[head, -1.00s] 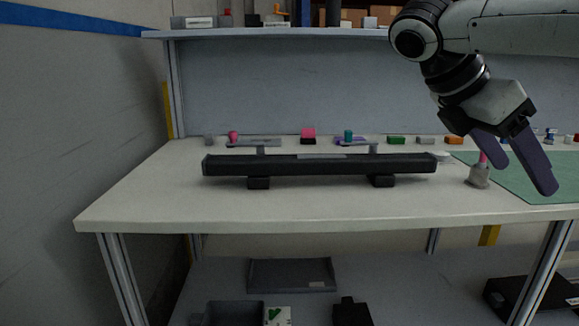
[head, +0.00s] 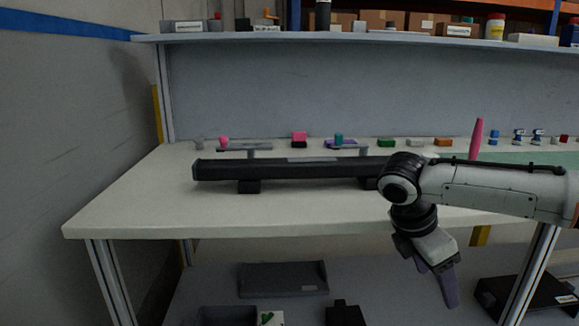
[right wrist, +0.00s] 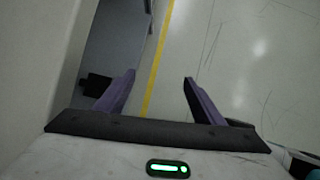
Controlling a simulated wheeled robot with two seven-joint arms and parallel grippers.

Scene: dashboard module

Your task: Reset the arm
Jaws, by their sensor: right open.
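My right arm (head: 490,190) comes in from the right and crosses in front of the table's right part. My right gripper (head: 438,284) hangs below and in front of the table's front edge, with its purple fingers pointing down. In the right wrist view the gripper (right wrist: 160,80) is open with nothing between the fingers, above a grey floor. The long black dashboard bar (head: 290,170) lies on two black supports on the table. Its right end is hidden behind my arm. My left gripper is not in view.
The white table (head: 140,210) has several small coloured parts along its back. A pink upright tool (head: 476,138) stands behind my arm, its base hidden. A green mat (head: 535,158) is at right.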

